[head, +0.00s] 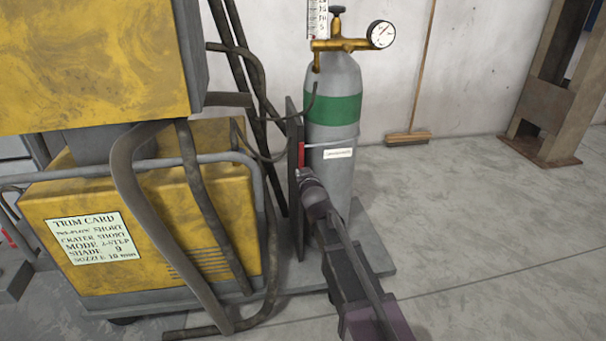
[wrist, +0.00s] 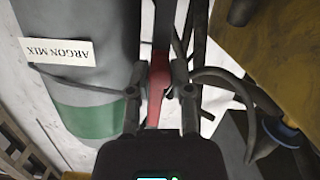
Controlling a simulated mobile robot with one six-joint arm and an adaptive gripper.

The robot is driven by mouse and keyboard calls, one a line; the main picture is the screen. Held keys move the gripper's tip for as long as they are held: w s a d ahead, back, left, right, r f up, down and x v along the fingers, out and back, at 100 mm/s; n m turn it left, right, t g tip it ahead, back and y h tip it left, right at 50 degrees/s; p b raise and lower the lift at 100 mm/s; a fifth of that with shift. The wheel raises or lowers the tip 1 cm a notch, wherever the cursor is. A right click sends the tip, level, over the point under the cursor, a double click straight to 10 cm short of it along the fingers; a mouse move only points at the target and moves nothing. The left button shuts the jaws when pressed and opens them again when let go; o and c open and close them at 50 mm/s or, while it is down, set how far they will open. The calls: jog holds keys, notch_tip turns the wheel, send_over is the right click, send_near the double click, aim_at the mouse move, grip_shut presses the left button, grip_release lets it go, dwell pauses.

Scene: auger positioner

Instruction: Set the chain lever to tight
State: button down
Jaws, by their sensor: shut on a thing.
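The red chain lever (head: 301,154) is on the upright dark plate beside the gas cylinder (head: 334,182), on the cylinder's left. In the wrist view the lever (wrist: 156,86) lies between the two fingers of my gripper (wrist: 158,92), which is shut on it. In the head view my gripper (head: 309,180) is at the lever and hides its lower part. A thin dark chain or strap (wrist: 78,84) runs across the cylinder (wrist: 85,20) towards the lever. The cylinder stands upright, with a green band and a white label reading ARGON MIX.
A yellow welding machine (head: 150,205) with a trim card (head: 95,238) and hanging hoses (head: 150,210) stands close on the left. A brass regulator with a gauge (head: 381,34) tops the cylinder. A broom (head: 408,137) leans on the wall. The floor to the right is clear.

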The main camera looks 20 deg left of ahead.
jog(key=c, duration=0.6)
grip_release()
jog(key=shift+w+d+f, duration=0.1)
jog(key=shift+w+f, duration=0.1)
jog(key=shift+f, duration=0.05)
jog(key=shift+o, duration=0.3)
jog(key=shift+r, duration=0.1)
